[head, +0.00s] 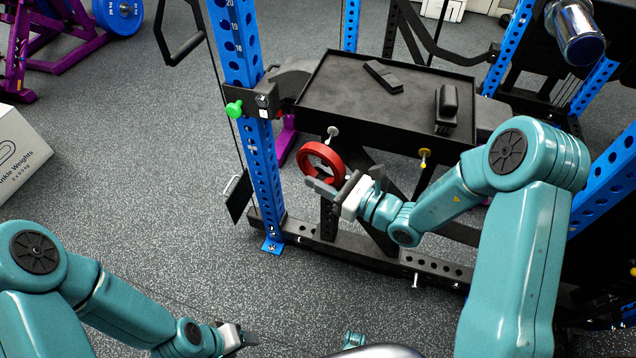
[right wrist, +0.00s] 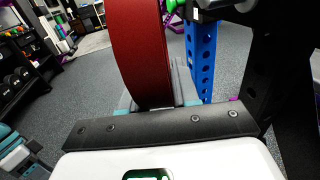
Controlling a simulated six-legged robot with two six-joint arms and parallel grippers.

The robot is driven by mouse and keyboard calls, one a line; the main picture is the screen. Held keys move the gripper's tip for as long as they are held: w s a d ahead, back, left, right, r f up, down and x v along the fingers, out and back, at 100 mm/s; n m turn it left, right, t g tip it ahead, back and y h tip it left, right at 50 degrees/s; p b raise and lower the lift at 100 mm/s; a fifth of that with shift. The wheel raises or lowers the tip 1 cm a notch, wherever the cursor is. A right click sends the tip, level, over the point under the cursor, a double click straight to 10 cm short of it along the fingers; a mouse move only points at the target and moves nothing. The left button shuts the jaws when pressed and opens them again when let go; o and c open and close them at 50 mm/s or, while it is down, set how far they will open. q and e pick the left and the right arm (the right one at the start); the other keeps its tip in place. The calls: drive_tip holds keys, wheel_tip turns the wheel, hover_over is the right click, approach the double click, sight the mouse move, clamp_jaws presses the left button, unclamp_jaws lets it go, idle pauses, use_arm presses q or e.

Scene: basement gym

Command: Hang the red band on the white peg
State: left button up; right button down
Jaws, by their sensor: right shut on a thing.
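The red band (head: 336,160) is a thick ring, held upright in the head view just below and in front of the shelf's front edge. My right gripper (head: 324,188) is shut on its lower part. The white peg (head: 332,131) sticks out from the shelf front, just above the band's upper right rim; the band looks apart from it, though the depth gap is hard to judge. In the right wrist view the band (right wrist: 140,52) rises large between the fingers, and the peg cannot be made out. My left gripper (head: 240,339) is low at the bottom, away from the rack; its jaws are unclear.
The black shelf (head: 345,85) carries dark items. A blue upright (head: 257,160) with a green knob (head: 234,109) stands left of the band. Open floor (head: 160,180) lies left.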

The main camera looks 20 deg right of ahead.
use_arm(q)
drive_tip(key=shift+f+b, duration=0.65)
use_arm(e)
drive_tip(key=w+d+f, duration=0.1)
drive_tip(key=w+d, duration=0.2)
drive_tip(key=w, duration=0.2)
drive_tip(key=shift+w+d, duration=0.3)
drive_tip(key=shift+d, duration=0.05)
drive_tip(key=shift+f, duration=0.2)
drive_tip(key=c, duration=0.8)
unclamp_jaws()
drive_tip(key=shift+w, duration=0.1)
drive_tip(key=shift+o, duration=0.2)
